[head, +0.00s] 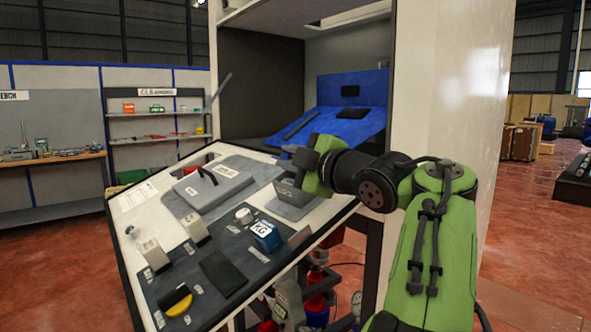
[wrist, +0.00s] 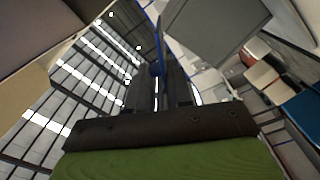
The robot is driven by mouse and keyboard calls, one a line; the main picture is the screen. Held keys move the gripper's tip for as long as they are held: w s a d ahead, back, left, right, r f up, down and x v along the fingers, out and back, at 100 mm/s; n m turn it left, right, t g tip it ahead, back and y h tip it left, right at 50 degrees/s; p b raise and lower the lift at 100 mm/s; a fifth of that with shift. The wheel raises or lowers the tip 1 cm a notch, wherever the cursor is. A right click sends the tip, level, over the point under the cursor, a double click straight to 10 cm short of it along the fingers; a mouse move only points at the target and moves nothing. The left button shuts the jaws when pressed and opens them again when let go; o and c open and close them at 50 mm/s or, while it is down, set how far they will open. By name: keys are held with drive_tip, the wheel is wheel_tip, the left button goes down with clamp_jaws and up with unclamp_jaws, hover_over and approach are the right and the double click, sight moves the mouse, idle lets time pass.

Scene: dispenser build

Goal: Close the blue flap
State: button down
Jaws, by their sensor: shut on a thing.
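The blue flap (head: 340,124) is a slanted blue panel in the opening of the white cabinet, with a dark bar along its left part. It is tilted, its lower edge reaching towards the console. My gripper (head: 288,157) is at its lower front edge, above the back of the console. In the wrist view the blue flap (wrist: 158,42) shows nearly edge-on as a thin blue strip. It runs in between the fingertips of my gripper (wrist: 158,72), which is shut on it. My gripper and wrist hide part of the flap's lower edge in the head view.
The sloped console (head: 133,238) below carries a grey lidded plate (head: 212,188), a blue KG block (head: 266,236) and several small blocks. The cabinet's dark interior (head: 262,80) is open.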

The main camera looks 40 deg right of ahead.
drive_tip(key=shift+a+f+n+b, duration=0.2)
drive_tip(key=shift+f+n+b, duration=0.3)
drive_tip(key=shift+n+b, duration=0.5)
drive_tip(key=shift+a+f+n+b, duration=0.15)
drive_tip(key=shift+f+n+b, duration=0.45)
drive_tip(key=shift+n, duration=0.6)
drive_tip(key=shift+r, duration=0.1)
drive_tip(key=c, duration=1.2)
unclamp_jaws()
drive_tip(key=shift+o, duration=0.5)
